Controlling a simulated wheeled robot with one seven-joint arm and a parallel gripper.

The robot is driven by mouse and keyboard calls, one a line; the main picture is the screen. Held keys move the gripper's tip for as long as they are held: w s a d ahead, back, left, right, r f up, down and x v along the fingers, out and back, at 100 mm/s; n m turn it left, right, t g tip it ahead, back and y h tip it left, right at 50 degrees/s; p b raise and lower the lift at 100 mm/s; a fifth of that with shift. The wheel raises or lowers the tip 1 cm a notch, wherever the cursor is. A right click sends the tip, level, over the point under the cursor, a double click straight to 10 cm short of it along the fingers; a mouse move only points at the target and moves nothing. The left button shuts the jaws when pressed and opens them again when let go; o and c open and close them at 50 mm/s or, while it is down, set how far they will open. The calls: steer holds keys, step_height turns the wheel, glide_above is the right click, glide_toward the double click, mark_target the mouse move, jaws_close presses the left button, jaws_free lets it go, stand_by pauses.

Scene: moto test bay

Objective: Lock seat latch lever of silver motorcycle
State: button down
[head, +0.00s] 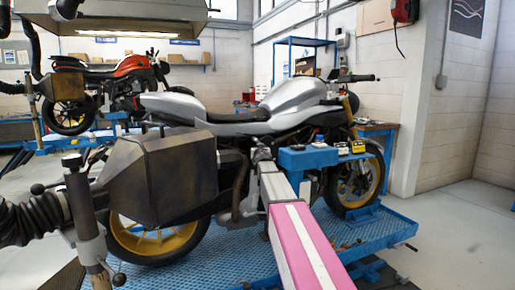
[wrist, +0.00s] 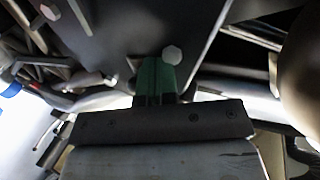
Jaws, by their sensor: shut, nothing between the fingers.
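The silver motorcycle (head: 300,98) stands upright on a blue lift, its tail to the left and its front wheel to the right. My gripper (wrist: 156,68) shows in the wrist view as green fingers held together, with nothing between them. The fingertips are in front of a dark panel (wrist: 120,35) with pale round bolt heads; one bolt head (wrist: 172,54) is just right of the tips. I cannot tell whether they touch the panel. In the head view my arm reaches to the motorcycle's side below the seat (head: 185,106), and the fingertips cannot be made out. I cannot pick out the seat latch lever in either view.
A dark boxy case (head: 165,180) and a hose on a post (head: 80,205) stand at the near left. A blue tray (head: 308,158) with small boxes is right of my arm. The blue lift platform (head: 385,232) lies below. A red motorcycle (head: 130,78) stands behind.

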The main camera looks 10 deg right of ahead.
steer(key=shift+d, duration=0.15)
steer(key=shift+w+d+r, duration=0.1)
steer(key=shift+d+r, duration=0.2)
steer(key=shift+d, duration=0.1)
steer(key=shift+a+f, duration=0.1)
stand_by(0.3)
steer(key=s+d, duration=0.1)
steer(key=s, duration=0.9)
steer(key=shift+d, duration=0.3)
steer(key=shift+f, duration=0.15)
steer(key=shift+s, duration=0.1)
stand_by(0.4)
